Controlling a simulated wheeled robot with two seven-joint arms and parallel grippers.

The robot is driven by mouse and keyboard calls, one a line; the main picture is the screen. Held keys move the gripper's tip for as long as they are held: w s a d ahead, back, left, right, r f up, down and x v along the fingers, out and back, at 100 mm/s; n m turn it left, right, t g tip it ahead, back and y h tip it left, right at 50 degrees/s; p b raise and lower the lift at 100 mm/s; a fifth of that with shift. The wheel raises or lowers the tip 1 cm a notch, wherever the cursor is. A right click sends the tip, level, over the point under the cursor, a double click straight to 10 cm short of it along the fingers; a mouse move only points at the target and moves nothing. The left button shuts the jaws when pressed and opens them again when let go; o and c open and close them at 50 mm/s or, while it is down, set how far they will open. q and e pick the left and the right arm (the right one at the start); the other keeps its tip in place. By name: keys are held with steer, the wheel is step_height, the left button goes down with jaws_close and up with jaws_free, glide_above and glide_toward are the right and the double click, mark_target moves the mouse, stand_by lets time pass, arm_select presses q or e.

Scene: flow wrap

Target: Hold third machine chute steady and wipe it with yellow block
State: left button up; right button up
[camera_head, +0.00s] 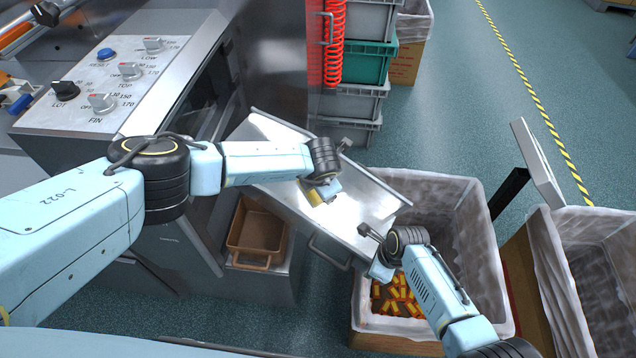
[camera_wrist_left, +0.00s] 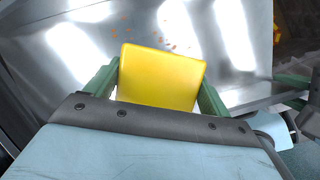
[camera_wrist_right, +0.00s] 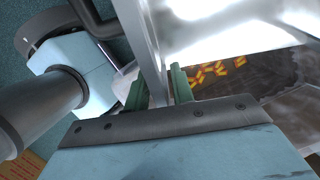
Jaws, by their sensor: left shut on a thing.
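The chute (camera_head: 360,205) is a shiny metal trough that slopes from the machine down over a lined bin. My left gripper (camera_head: 318,192) is shut on the yellow block (camera_wrist_left: 160,78), which is at the chute's inner surface; I cannot tell whether it touches. Several small orange crumbs (camera_wrist_left: 168,44) lie on the metal beyond the block in the left wrist view. My right gripper (camera_head: 374,252) is at the chute's lower near corner. In the right wrist view its fingers (camera_wrist_right: 160,92) stand close on either side of the chute's side wall; their grip on it is unclear.
A lined bin (camera_head: 478,240) with several orange and yellow pieces (camera_head: 397,292) stands below the chute's end. A brown tray (camera_head: 258,232) sits under the chute. The control panel (camera_head: 110,75) is at left, stacked crates (camera_head: 368,62) behind. Another lined bin (camera_head: 600,260) stands at right.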

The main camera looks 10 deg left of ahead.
steer(key=shift+o, duration=1)
steer(key=shift+w+a+r+v, duration=0.15)
steer(key=shift+a+v, duration=0.2)
steer(key=shift+v, duration=1.1)
steer(key=shift+w+a+v, duration=0.1)
steer(key=shift+a+v, duration=0.2)
steer(key=shift+v, duration=1.15)
steer(key=shift+w+a+r+v, duration=0.15)
steer(key=shift+a+v, duration=0.2)
steer(key=shift+v, duration=1.1)
